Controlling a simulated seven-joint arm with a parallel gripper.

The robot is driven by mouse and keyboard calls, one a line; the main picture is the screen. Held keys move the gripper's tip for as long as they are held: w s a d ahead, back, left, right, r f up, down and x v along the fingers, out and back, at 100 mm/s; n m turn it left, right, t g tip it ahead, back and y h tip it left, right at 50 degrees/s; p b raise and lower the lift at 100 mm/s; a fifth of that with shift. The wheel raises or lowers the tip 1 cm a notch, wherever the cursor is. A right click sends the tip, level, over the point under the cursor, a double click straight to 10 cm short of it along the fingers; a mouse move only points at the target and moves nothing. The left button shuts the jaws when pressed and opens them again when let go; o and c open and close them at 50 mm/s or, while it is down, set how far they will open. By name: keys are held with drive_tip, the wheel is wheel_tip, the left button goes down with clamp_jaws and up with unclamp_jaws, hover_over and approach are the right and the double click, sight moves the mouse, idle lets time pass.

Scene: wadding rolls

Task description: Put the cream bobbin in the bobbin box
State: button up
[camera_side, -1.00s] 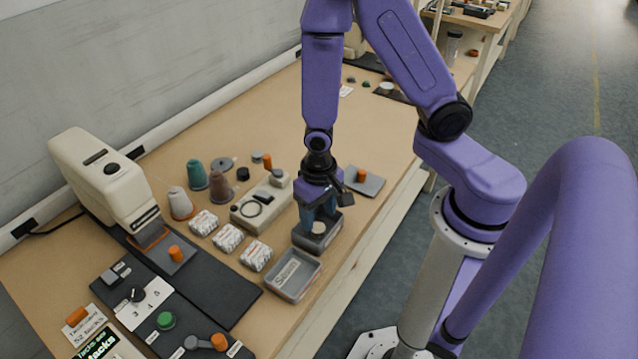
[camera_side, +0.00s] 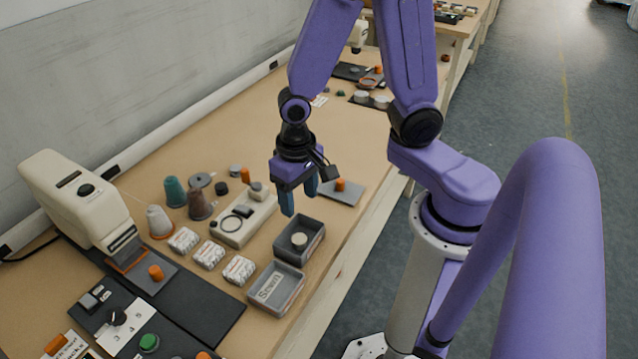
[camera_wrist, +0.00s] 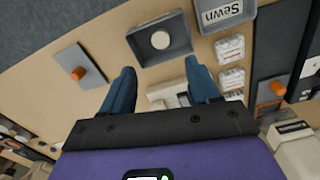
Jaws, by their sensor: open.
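The cream bobbin (camera_side: 299,240) lies inside a dark grey open box (camera_side: 318,235), which I take to be the bobbin box. The bobbin shows as a pale disc on the box floor. In the wrist view, the bobbin (camera_wrist: 160,40) is inside the box (camera_wrist: 181,24), with bare floor around it. My gripper (camera_side: 300,202) is open, with its blue fingers apart and empty. It is above the box and apart from the bobbin. In the wrist view its fingers (camera_wrist: 160,82) are spread wide with nothing between them.
A grey tray marked "Sewn" (camera_side: 292,292) stands next to the box. A cream device with a black ring (camera_side: 236,230), white-wrapped packs (camera_side: 209,254) and thread cones (camera_side: 158,221) are to the left. A grey plate with an orange knob (camera_side: 340,186) lies behind.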

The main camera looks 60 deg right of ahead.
drive_tip(key=s+d+r+n, duration=0.2)
drive_tip(key=s+r+n, duration=0.8)
drive_tip(key=s+n, duration=0.2)
drive_tip(key=n, duration=0.2)
drive_tip(key=shift+d+r+n, duration=0.15)
drive_tip(key=shift+r+n, duration=0.05)
drive_tip(key=shift+n, duration=0.2)
